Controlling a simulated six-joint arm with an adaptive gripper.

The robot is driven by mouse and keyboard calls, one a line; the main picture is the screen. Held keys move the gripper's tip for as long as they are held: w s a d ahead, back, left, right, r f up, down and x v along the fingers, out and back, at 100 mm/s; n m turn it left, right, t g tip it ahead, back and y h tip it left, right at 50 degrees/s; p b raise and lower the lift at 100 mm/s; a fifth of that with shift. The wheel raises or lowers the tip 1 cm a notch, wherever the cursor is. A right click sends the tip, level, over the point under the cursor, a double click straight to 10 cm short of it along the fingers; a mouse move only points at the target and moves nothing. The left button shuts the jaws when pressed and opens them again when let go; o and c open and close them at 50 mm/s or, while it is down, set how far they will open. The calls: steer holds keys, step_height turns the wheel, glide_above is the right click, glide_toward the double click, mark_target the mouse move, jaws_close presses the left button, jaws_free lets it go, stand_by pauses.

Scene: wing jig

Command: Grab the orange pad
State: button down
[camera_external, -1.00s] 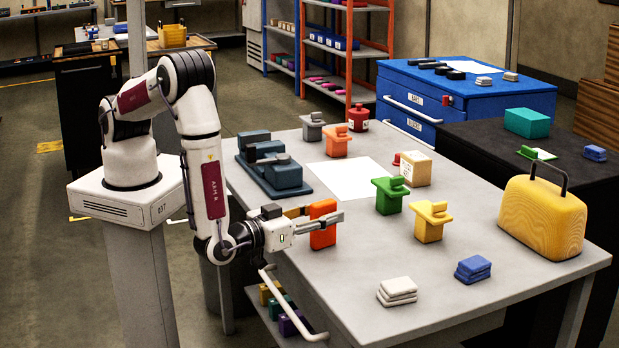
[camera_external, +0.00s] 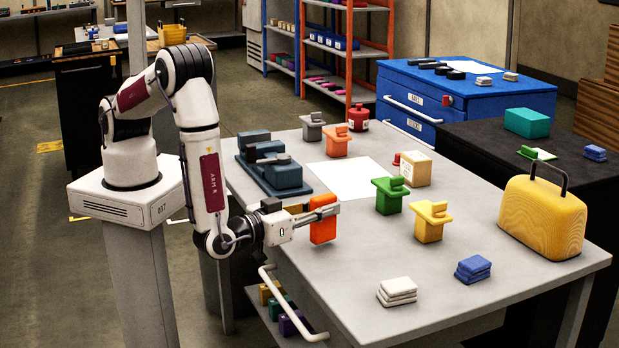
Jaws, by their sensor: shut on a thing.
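The orange pad (camera_external: 322,228) is an upright orange block near the left edge of the grey table. My gripper (camera_external: 326,211) reaches in from the left with its jaws closed around the upper part of the pad. The pad looks slightly tilted. I cannot tell for sure whether its bottom touches the table.
A dark jig (camera_external: 272,172) stands behind the pad on the table, with a white sheet (camera_external: 350,180) to its right. A green block (camera_external: 389,197) and a yellow block (camera_external: 430,222) stand further right. White pads (camera_external: 397,290) lie in front. The tabletop between is clear.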

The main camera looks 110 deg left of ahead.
steer(key=shift+r, duration=4.3)
